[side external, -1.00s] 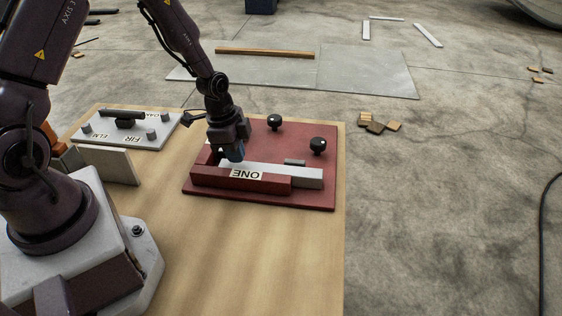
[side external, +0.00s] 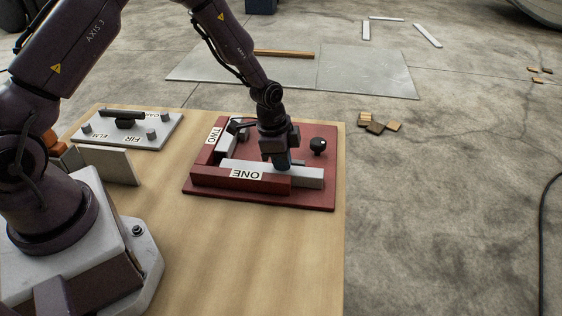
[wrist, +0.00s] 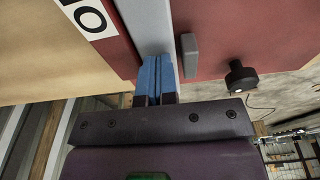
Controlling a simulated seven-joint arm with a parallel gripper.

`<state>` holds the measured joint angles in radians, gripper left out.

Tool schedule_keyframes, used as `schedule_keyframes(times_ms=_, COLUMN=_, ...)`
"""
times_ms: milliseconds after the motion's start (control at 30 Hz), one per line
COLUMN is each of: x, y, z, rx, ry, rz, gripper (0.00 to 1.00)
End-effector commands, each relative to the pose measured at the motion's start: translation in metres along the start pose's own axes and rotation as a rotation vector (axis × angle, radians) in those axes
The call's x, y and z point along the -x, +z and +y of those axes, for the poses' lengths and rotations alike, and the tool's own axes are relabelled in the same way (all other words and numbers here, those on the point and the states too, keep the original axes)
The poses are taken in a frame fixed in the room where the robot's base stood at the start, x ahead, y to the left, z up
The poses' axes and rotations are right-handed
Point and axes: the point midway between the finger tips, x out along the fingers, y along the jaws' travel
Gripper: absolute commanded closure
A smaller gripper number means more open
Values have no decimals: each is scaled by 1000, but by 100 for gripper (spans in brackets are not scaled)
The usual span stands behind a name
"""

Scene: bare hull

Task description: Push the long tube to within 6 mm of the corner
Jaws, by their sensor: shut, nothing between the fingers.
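The long tube, a light grey square bar (side external: 308,178), lies along the red fence labelled ONE (side external: 214,178) on the dark red plate (side external: 318,200). Its right end sticks out past that fence. Its left end is near the corner with the red fence labelled TWO (side external: 204,155); the exact gap is too small to tell. My gripper (side external: 282,165) is shut and empty, its blue fingertips over the right half of the tube. In the wrist view the fingertips (wrist: 155,75) overlap the tube (wrist: 150,22); whether they touch it cannot be told.
A small grey block (wrist: 190,55) stands beside the tube, opposite fence ONE. A black knob (side external: 318,146) stands on the plate behind, to the right; another dark knob is partly hidden by my arm. A grey labelled plate (side external: 100,130) and an upright board (side external: 110,165) are at left.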

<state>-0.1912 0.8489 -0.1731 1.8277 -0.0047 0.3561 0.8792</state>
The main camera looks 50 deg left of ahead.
Motion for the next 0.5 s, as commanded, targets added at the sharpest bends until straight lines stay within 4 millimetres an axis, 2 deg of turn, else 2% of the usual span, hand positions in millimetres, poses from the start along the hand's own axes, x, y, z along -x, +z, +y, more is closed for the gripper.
schedule_keyframes(times_ms=33, x=-7, y=4, z=2, rx=0, ry=5, rz=-6, gripper=100)
schedule_keyframes(times_ms=167, x=-6, y=11, z=2, rx=2, ry=5, rz=-7, gripper=100)
schedule_keyframes(times_ms=333, x=-2, y=37, z=2, rx=6, ry=8, rz=-14, gripper=100)
schedule_keyframes(times_ms=500, x=-2, y=40, z=3, rx=4, ry=13, rz=-17, gripper=100)
